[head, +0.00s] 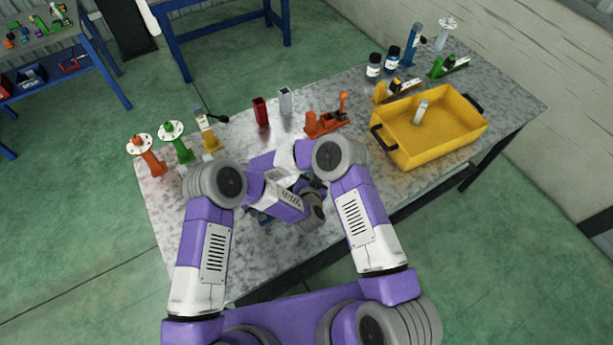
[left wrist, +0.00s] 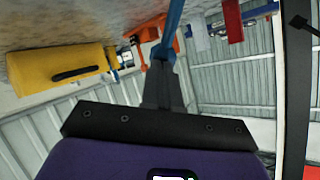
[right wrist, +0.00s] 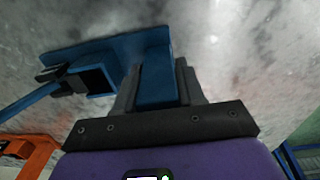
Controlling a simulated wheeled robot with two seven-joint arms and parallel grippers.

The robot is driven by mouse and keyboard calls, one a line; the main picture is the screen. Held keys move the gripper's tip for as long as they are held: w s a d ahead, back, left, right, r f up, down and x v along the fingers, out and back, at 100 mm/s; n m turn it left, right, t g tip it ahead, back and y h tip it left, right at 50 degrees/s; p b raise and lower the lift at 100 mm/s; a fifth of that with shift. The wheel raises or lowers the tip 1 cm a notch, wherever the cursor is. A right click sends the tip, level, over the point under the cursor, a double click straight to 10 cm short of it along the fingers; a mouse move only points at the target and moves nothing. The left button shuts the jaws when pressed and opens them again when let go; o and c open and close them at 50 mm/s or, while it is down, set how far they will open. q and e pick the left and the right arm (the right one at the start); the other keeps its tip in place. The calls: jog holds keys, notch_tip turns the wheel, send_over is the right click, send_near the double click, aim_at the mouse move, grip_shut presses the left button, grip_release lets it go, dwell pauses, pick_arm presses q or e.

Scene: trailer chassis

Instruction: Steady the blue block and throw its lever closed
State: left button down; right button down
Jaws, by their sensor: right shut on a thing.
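The blue block (right wrist: 105,52) shows in the right wrist view against the speckled tabletop, with its blue lever (right wrist: 28,102) reaching out to the lower left. My right gripper (right wrist: 157,85) is shut on an upright part of the block, one finger on each side. In the left wrist view my left gripper (left wrist: 163,68) has its fingers together, and a blue bar (left wrist: 173,28), seemingly the lever, shows right at the tips. I cannot tell if they touch it. In the head view my arms hide both grippers and most of the block; a little blue (head: 262,217) shows.
A yellow tray (head: 388,158) stands to the right on the table. An orange clamp (head: 325,124), a red holder (head: 261,112) and a grey holder (head: 285,102) stand behind my arms. Several clamps and discs stand at the left, more with jars at the back right.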

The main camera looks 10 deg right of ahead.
jog(key=shift+s, duration=0.1)
pick_arm(q)
jog(key=shift+y, duration=0.3)
jog(key=d, duration=0.1)
jog(key=w+d+f, duration=0.1)
jog(key=d+f, duration=0.1)
jog(key=shift+w+d+f, duration=0.2)
jog(key=shift+w+f, duration=0.05)
jog(key=shift+a, duration=0.15)
jog(key=shift+s+a+r, duration=0.2)
jog(key=shift+s+a, duration=0.15)
jog(key=shift+a, duration=0.3)
jog(key=s+r, duration=0.9)
jog(key=s, duration=0.1)
jog(key=shift+s+d+r, duration=0.15)
jog(key=shift+s+d, duration=0.1)
jog(key=shift+d, duration=0.15)
